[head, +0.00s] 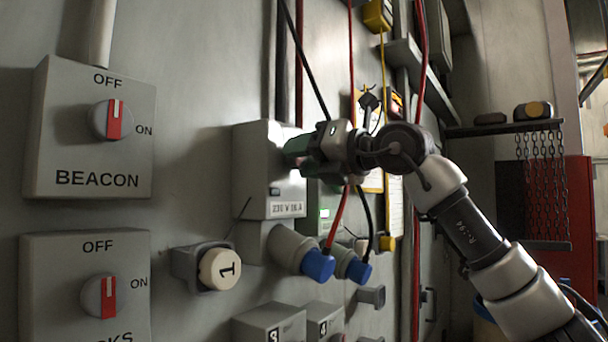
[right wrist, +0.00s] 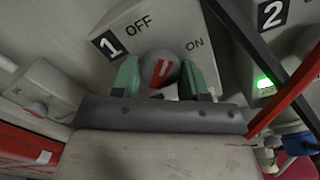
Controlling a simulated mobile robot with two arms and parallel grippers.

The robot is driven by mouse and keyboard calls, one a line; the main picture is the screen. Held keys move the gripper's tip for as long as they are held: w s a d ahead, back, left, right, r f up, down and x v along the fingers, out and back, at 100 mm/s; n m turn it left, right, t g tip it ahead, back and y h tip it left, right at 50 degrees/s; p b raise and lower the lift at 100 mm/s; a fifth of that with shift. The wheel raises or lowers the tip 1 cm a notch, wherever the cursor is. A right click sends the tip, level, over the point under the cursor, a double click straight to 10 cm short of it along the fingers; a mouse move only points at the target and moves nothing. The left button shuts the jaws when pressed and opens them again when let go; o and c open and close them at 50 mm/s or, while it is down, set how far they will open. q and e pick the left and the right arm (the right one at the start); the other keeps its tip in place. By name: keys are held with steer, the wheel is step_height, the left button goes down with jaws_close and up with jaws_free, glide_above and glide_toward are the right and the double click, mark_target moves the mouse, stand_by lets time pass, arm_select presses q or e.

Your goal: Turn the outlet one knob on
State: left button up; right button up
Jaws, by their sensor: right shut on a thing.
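The outlet one knob (right wrist: 162,70) is round and grey with a red pointer, on a grey box marked 1, OFF and ON. In the right wrist view the pointer tilts between the OFF and ON labels. My right gripper (right wrist: 159,82) is shut on the knob, one green finger on each side. In the head view my right gripper (head: 299,150) is at the front of the outlet one box (head: 252,158), hiding the knob. The box's small indicator window looks dark. My left gripper is not in view.
Outlet two, marked 2 (right wrist: 272,14), has a lit green lamp (right wrist: 264,83). Red and black cables run close by, to blue plugs (head: 318,265) below. The BEACON switch (head: 92,150) and another switch box (head: 75,290) are at left. A shelf with chains (head: 540,160) is at right.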

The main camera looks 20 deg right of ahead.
steer(key=m+b, duration=0.4)
steer(key=m, duration=0.4)
steer(key=shift+m, duration=0.4)
steer(key=shift+r+m+b, duration=0.1)
steer(key=shift+m+b, duration=0.2)
steer(key=o, duration=0.9)
steer(key=shift+d, duration=0.1)
steer(key=b+v, duration=0.3)
steer(key=v, duration=0.8)
steer(key=shift+b, duration=0.3)
